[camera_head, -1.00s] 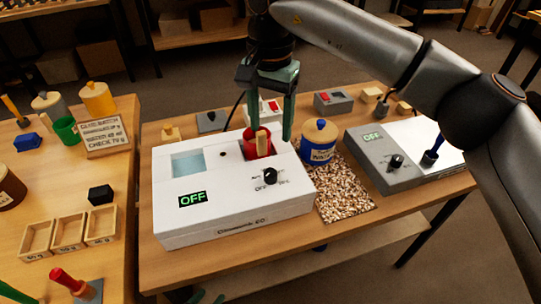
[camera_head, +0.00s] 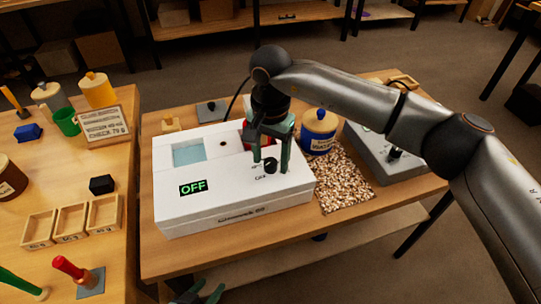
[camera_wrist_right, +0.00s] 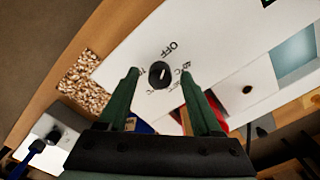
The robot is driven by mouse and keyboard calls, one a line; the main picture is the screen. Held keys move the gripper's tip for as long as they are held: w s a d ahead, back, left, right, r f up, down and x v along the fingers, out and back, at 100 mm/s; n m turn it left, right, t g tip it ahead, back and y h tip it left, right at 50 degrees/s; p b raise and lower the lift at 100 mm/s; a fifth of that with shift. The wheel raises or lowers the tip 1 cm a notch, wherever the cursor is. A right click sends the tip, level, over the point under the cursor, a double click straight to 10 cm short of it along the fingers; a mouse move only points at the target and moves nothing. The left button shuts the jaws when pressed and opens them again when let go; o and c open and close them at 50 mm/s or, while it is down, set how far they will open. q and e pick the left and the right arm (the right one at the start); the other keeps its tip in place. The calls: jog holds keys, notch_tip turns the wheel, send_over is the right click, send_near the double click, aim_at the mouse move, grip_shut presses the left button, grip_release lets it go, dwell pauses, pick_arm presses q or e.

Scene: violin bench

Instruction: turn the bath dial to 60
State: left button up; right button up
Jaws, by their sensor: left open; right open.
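The white bath box (camera_head: 230,205) stands on the wooden bench, with its green display (camera_head: 193,188) reading OFF. Its black dial (camera_head: 270,166) is on the top face at the right. My right gripper (camera_head: 270,163) points down over the dial, open, with one finger on either side. In the right wrist view the dial (camera_wrist_right: 160,75) lies between the fingertips (camera_wrist_right: 160,71), with gaps on both sides, and OFF is printed beside it. The other dial labels are too small to read. My left gripper (camera_head: 201,293) shows only partly at the bottom edge, open.
A red pot (camera_head: 256,136) sits just behind my right gripper, partly hidden. The left table (camera_head: 60,262) holds small wooden boxes.

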jog(key=shift+c, duration=0.2)
grip_shut()
